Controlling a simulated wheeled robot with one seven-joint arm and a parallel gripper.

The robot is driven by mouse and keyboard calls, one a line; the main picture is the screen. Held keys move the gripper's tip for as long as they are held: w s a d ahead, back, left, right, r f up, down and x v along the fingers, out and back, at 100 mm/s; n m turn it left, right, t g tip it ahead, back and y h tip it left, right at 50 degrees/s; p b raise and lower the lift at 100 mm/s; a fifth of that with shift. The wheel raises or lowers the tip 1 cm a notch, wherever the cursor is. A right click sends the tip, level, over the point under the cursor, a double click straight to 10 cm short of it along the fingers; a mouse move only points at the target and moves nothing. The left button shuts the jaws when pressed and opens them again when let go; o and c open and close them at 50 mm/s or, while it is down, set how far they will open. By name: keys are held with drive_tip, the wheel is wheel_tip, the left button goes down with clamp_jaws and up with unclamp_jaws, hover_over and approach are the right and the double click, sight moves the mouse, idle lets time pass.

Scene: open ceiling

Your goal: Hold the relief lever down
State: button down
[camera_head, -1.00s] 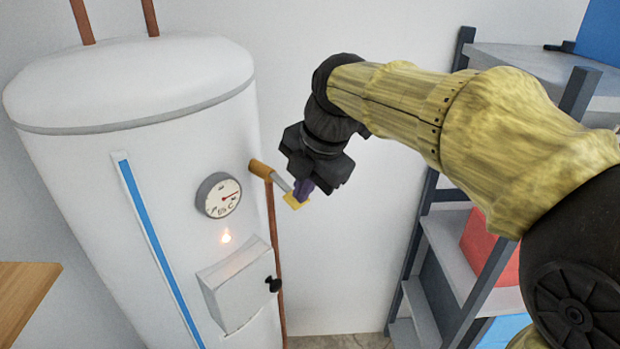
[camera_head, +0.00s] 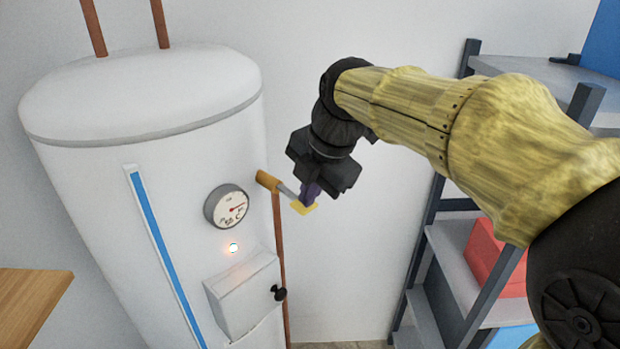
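The white boiler tank (camera_head: 110,180) stands at the left. On its right side a brass relief valve (camera_head: 266,181) sticks out, with a short metal lever (camera_head: 288,191) that ends in a yellow tip (camera_head: 304,208). My dark wrist hides part of the fingers.
A round gauge (camera_head: 226,206), a glowing light (camera_head: 234,248) and a grey box (camera_head: 242,296) with a black knob (camera_head: 279,293) are on the tank. A copper pipe (camera_head: 280,250) runs down beside it. A shelf rack (camera_head: 470,250) with a red bin (camera_head: 492,258) stands right.

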drive_tip(key=shift+r+p, duration=0.5)
drive_tip(key=shift+r, duration=0.2)
drive_tip(key=w+a+p+v, duration=0.1)
drive_tip(key=v, duration=1.1)
drive_tip(key=shift+a+r+p, duration=0.3)
drive_tip(key=shift+r, duration=0.3)
drive_tip(key=shift+w, duration=0.1)
drive_tip(key=w+d+f+m+h, duration=0.1)
drive_tip(key=d+f+m, duration=0.3)
drive_tip(key=f+m, duration=0.4)
drive_tip(key=w+d+f+m+h, duration=0.1)
drive_tip(key=d+f+m, duration=0.45)
drive_tip(key=f, duration=0.45)
drive_tip(key=s+d+f+m, duration=0.4)
drive_tip(key=s+f+m, duration=0.1)
drive_tip(key=f+m, duration=0.2)
drive_tip(key=s+d+f+m+h, duration=0.1)
drive_tip(key=s+d+f+m, duration=0.4)
drive_tip(key=f+m, duration=0.3)
drive_tip(key=shift+s+f, duration=0.25)
drive_tip(key=shift+f, duration=0.55)
